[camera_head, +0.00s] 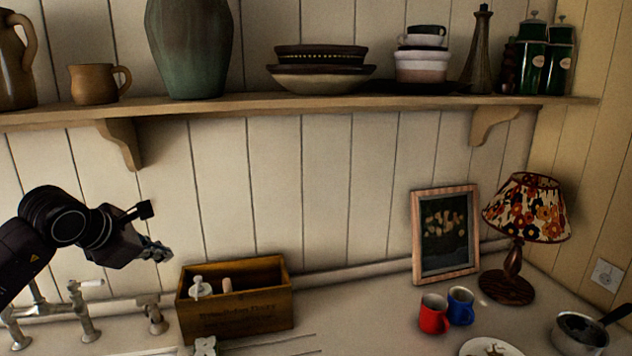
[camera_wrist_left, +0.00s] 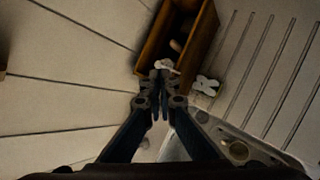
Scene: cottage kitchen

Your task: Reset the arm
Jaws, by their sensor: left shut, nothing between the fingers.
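My left arm comes in from the left in the head view, with its left gripper (camera_head: 158,252) raised in front of the panelled wall, above and left of the wooden box. In the left wrist view the fingers of the left gripper (camera_wrist_left: 159,102) are together with nothing between them. The wooden box (camera_head: 240,312) stands on the counter and holds a white-topped item (camera_head: 199,288); the box also shows beyond the fingertips in the left wrist view (camera_wrist_left: 201,38). My right gripper is not in view.
A shelf (camera_head: 330,105) with jugs and bowls runs along the wall above the arm. Taps (camera_head: 84,312) stand below the arm. A red mug (camera_head: 433,315), a blue mug (camera_head: 460,306), a picture frame (camera_head: 416,240) and a lamp (camera_head: 525,212) stand at the right. The counter's middle is fairly clear.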

